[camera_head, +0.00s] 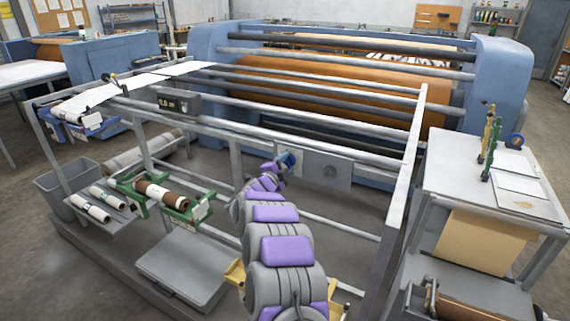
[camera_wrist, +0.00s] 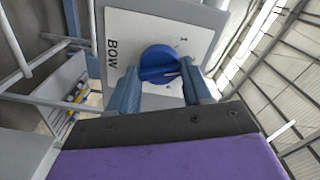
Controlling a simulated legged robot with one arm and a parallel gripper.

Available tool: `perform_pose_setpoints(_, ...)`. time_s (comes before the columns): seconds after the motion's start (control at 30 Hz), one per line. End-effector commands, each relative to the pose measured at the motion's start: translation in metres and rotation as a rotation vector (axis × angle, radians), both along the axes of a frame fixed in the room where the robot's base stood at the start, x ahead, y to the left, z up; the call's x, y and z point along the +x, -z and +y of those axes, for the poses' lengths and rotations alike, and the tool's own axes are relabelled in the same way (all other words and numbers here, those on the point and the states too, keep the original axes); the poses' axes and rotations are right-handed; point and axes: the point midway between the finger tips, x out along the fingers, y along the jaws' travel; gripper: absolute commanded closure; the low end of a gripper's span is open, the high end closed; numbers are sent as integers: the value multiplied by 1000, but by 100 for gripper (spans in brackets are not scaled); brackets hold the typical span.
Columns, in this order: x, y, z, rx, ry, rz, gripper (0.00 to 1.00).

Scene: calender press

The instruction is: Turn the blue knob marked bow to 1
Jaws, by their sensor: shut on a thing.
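The blue knob (camera_wrist: 158,57) sits on a white plate (camera_wrist: 120,27) marked BOW in the wrist view. A small mark that looks like a 1 shows on the plate beyond the knob, at its upper right. My gripper (camera_wrist: 160,76) has its two blue fingers at opposite sides of the knob's raised grip bar, shut on it. The exact pointer direction is hard to read. In the head view my gripper (camera_head: 287,161) is at the left end of a grey panel (camera_head: 340,181) on the frame and hides the knob.
Grey rails (camera_head: 335,120) run above and below the panel. A large brown roller (camera_head: 310,86) lies behind. A dark display box (camera_head: 179,103) hangs on the frame to the left. Green holders with a brown roll (camera_head: 160,194) are at lower left. A grey side table (camera_head: 450,153) stands right.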

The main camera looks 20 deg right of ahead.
Motion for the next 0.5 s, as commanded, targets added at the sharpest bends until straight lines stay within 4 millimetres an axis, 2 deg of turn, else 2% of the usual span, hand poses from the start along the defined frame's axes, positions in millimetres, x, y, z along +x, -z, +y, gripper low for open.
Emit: perform_pose_setpoints(0.5, -1, -5, -1, -217, 3, 284, 81)
